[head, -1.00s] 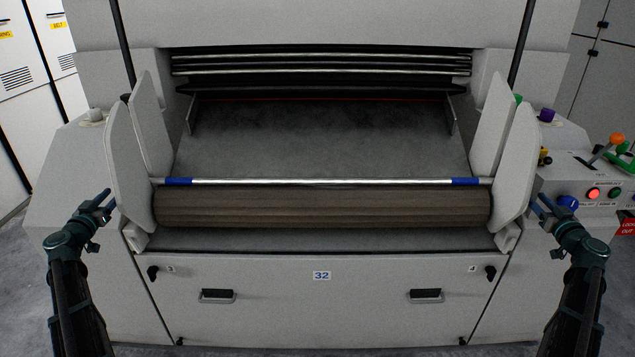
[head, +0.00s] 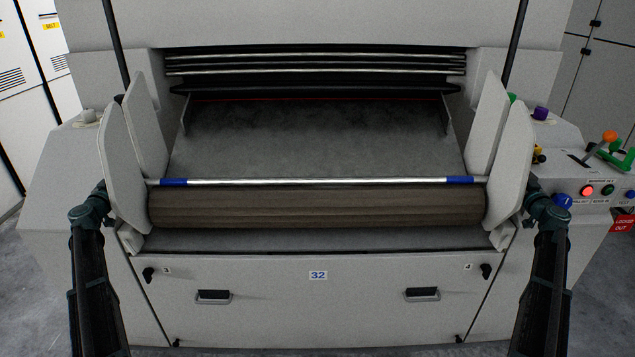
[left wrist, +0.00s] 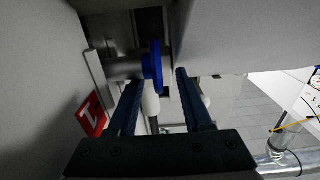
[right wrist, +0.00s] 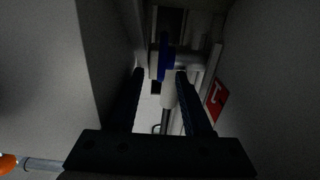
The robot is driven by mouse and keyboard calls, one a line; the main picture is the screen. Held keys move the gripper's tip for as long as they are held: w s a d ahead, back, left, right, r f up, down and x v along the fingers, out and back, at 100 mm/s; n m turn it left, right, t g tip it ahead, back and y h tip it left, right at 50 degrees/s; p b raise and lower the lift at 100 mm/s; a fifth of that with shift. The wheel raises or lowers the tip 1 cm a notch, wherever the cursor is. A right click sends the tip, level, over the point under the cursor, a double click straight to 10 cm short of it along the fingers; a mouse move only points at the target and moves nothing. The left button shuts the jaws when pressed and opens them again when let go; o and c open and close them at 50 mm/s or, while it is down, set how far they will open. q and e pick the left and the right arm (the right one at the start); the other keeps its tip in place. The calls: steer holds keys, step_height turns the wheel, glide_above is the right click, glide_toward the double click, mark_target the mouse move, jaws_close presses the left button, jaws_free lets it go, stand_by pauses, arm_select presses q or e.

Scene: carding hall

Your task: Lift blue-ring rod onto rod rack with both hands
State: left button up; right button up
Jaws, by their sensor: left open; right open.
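A silver rod (head: 318,181) with a blue band near each end lies across the machine, just above a brown roller (head: 318,208). Its ends meet the pale side plates. My left gripper (left wrist: 158,80) and right gripper (right wrist: 160,75) are at the outer sides of these plates; their fingers are hidden in the head view. In the left wrist view, a blue ring (left wrist: 152,66) on a grey shaft is ahead of the open fingers. The right wrist view likewise shows a blue ring (right wrist: 165,58) ahead of the open fingers. I cannot tell whether the fingers straddle the shafts.
Pale side plates (head: 122,165) stand close to both grippers. Several silver bars (head: 315,72) span the dark opening at the back; I cannot tell which part is the rack. A control panel (head: 600,189) with buttons and levers is at the right.

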arm_select(q)
jaws_close()
arm_select(e)
jaws_close()
stand_by(1.1)
